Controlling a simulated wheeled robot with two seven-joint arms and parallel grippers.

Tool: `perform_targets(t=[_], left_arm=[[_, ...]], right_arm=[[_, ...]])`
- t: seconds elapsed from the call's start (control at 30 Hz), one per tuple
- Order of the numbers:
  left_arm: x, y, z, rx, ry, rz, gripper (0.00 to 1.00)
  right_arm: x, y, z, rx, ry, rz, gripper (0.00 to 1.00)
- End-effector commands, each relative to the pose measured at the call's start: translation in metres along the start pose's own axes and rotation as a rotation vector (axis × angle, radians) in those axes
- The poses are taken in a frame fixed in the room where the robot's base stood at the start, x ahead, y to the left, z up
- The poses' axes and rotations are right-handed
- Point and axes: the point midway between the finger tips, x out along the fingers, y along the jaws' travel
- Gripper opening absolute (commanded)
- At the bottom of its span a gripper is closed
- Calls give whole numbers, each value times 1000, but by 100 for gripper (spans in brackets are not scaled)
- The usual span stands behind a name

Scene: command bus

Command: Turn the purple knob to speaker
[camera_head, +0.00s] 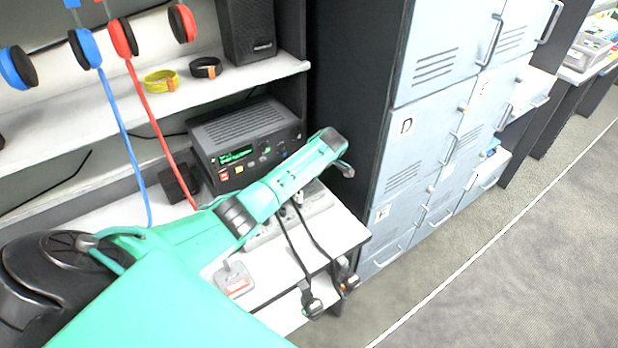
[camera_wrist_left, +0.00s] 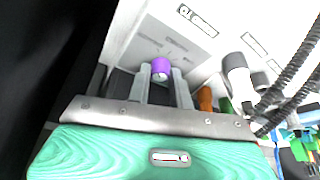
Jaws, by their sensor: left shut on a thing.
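The purple knob (camera_wrist_left: 160,68) shows in the left wrist view, on a pale panel (camera_wrist_left: 150,37) with printed labels. My left gripper (camera_wrist_left: 161,80) has one finger on each side of the knob and is shut on it. The knob's pointer and setting cannot be made out. In the head view my teal left arm reaches across the desk from the lower left and hides the knob and the fingers. My right gripper is in neither view.
In the wrist view, an orange knob (camera_wrist_left: 205,98) and cable plugs (camera_wrist_left: 239,75) sit right of the fingers. In the head view, a black radio unit (camera_head: 245,140) stands behind my arm. Two cable plugs (camera_head: 312,303) hang at the desk front. Lockers (camera_head: 440,65) stand right.

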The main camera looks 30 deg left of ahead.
Motion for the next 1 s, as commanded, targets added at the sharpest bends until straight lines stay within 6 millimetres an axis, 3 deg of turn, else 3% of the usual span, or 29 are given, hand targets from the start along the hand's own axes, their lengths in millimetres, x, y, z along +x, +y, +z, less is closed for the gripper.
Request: perform_targets(t=[0.33,0.37,0.47,0.8,1.0], left_arm=[[1,-1,-1,-4,2,-3,0],[1,-1,-1,-4,2,-3,23],[1,0,-1,-3,1,-3,42],[-3,0,0,-3,0,-1,42],[-28,1,1,-3,-1,2,42]], right_arm=[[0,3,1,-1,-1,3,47],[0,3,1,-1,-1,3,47],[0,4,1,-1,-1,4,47],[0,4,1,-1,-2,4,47],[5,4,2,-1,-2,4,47]])
